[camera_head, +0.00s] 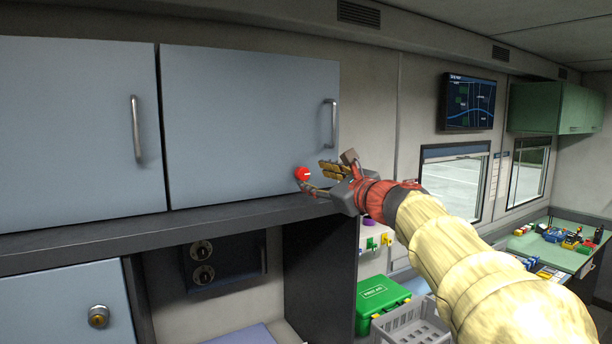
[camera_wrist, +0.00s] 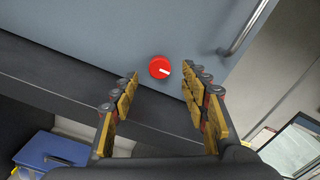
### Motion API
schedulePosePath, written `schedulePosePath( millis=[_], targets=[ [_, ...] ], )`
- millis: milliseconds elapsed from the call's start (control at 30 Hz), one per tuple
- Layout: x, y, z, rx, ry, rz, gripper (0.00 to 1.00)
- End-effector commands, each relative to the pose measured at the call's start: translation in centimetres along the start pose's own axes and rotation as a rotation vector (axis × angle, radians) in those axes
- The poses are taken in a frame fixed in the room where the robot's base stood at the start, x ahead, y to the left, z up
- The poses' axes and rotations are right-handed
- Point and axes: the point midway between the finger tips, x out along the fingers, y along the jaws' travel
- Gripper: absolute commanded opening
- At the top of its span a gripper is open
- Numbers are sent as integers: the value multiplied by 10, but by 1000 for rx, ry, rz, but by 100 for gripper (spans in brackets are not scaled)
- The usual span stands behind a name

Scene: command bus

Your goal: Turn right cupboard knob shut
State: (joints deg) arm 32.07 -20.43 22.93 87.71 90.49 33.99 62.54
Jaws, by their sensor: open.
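The right cupboard door (camera_head: 245,120) is blue-grey and closed, with a metal bar handle (camera_head: 330,123) near its right edge. A round red knob (camera_head: 302,174) with a white mark sits at its lower right corner. In the wrist view the knob (camera_wrist: 160,67) is fully visible, its white mark pointing right and slightly down. My gripper (camera_head: 318,177) is open at the knob, with its fingers pointing left toward the door. In the wrist view the two yellow-padded fingers of my gripper (camera_wrist: 160,88) stand apart, below and to either side of the knob. Nothing is between them.
A dark ledge (camera_head: 180,226) runs under the cupboards, close below my gripper. The left cupboard door (camera_head: 75,130) is closed. A green first aid case (camera_head: 380,297) and a grey crate (camera_head: 410,325) lie lower down. A wall screen (camera_head: 468,102) hangs to the right.

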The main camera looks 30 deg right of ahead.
Motion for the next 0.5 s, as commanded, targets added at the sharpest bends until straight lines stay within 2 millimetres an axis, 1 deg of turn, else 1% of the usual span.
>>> schedulePosePath(
  millis=[33, 200, 333, 500],
  targets=[
    [10, 1, -2, 2, 1, 4, 45],
    [33, 1, 0, 1, 0, 2, 45],
    [42, 0, -1, 1, 1, 1, 45],
    [46, 0, 0, 0, 1, 0, 45]
  ],
)
